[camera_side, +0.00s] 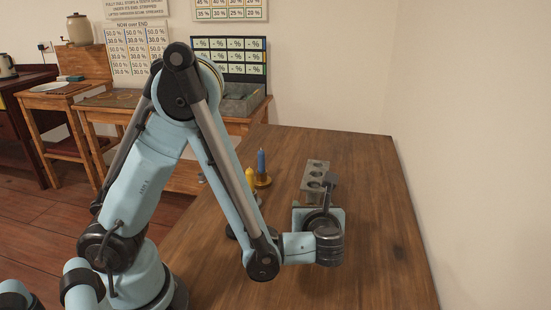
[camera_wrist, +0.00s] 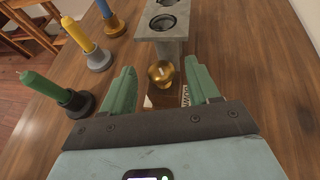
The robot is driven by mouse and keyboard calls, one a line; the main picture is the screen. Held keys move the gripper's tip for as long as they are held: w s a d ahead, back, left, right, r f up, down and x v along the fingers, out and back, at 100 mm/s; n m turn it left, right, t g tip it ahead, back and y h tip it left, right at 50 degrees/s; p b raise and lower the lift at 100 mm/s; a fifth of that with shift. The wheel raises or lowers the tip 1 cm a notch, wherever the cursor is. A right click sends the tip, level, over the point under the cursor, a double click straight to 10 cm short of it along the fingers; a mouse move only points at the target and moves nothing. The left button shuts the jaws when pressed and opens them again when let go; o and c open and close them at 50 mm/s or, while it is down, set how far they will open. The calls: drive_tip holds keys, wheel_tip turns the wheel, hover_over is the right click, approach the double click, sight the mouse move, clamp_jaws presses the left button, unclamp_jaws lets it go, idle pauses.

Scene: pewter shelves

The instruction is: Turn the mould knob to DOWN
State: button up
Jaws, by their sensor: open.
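The brass mould knob (camera_wrist: 161,73) is a round ball on the near face of the grey mould (camera_wrist: 172,47), which has round holes in its top. My gripper (camera_wrist: 161,68) is open, with its green fingers on either side of the knob and a visible gap to each. Part of a label (camera_wrist: 185,95) with dark letters shows beside the knob, partly hidden by the right finger. In the side view the mould (camera_side: 317,166) stands on the table just beyond my wrist. The knob is hidden there.
A green candle (camera_wrist: 45,86), a yellow candle (camera_wrist: 79,35) and a blue candle (camera_wrist: 105,9) stand in holders left of the mould. The wooden table (camera_side: 350,150) is clear to the right. Another bench with a grey box (camera_side: 240,100) is behind.

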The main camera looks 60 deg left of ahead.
drive_tip(key=shift+c, duration=0.2)
drive_tip(key=c, duration=1)
drive_tip(key=shift+w+n+g, duration=0.1)
drive_tip(key=shift+n+g, duration=0.2)
drive_tip(key=shift+g, duration=0.2)
drive_tip(key=n+g, duration=0.1)
drive_tip(key=n+g+y, duration=0.1)
drive_tip(key=shift+w+d+g, duration=0.15)
drive_tip(key=shift+w+g, duration=0.15)
drive_tip(key=shift+w+n+g+y, duration=0.15)
drive_tip(key=shift+n+g+y, duration=0.1)
drive_tip(key=shift+n+g, duration=0.55)
drive_tip(key=shift+w+n+g+y, duration=0.1)
drive_tip(key=shift+n+g+y, duration=0.15)
drive_tip(key=shift+n+g, duration=0.55)
